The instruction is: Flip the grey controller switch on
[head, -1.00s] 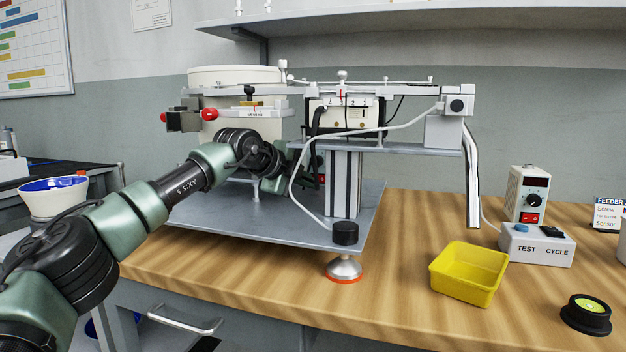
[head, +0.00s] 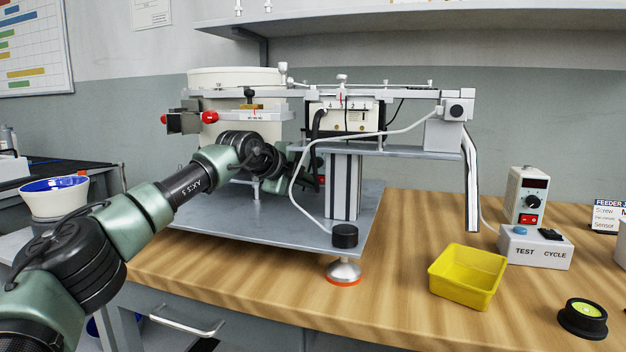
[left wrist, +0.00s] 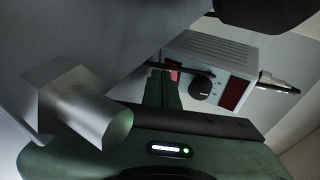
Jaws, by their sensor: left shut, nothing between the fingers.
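The grey controller (left wrist: 210,65) shows in the left wrist view as a vented box with a dark knob, a dark red display and a red switch (left wrist: 173,75) at its left. The switch is partly hidden, so I cannot tell its position. My left gripper (left wrist: 160,75) is shut and empty, with its narrow end in front of the switch side of the controller. I cannot tell whether it touches the switch. In the head view my left arm reaches under the gantry machine, and its gripper is mostly hidden behind the support column. My right gripper is not in view.
The gantry's metal base plate (head: 260,225) and support column (head: 343,187) crowd my left arm. A cream controller (head: 527,195) with a red switch stands at the right, behind a test-cycle box (head: 536,250). A yellow bin (head: 467,277) is at the front. Bare wood lies between.

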